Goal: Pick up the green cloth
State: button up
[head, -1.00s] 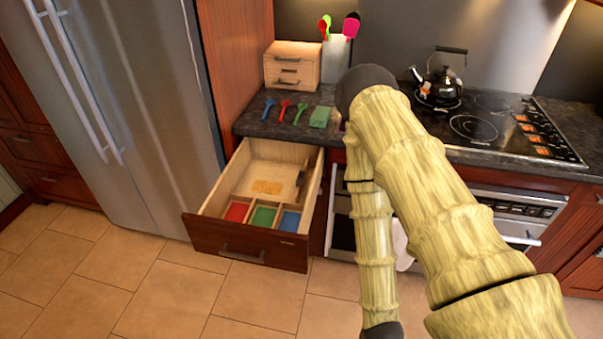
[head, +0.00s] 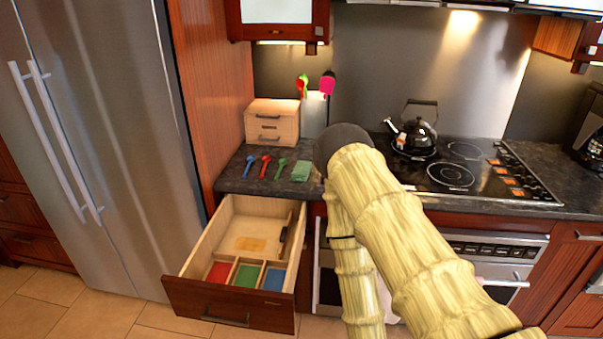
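The green cloth (head: 302,171) lies folded on the dark countertop (head: 232,183), to the right of the spoons and just left of my arm. My arm reaches forward over the right part of the view, its dark joint a little right of the cloth. My gripper is hidden behind the arm, so its opening and its distance from the cloth cannot be seen.
Blue, red and green spoons (head: 265,164) lie left of the cloth. A small wooden drawer box (head: 272,123) and a utensil holder (head: 313,114) stand behind. Below, an open drawer (head: 228,313) juts out with colored compartments. A kettle (head: 412,133) sits on the stove (head: 462,172).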

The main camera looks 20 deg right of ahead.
aim_at(302, 171)
jog(key=z, duration=2.5)
jog(key=i, duration=2.05)
jog(key=u, duration=3.4)
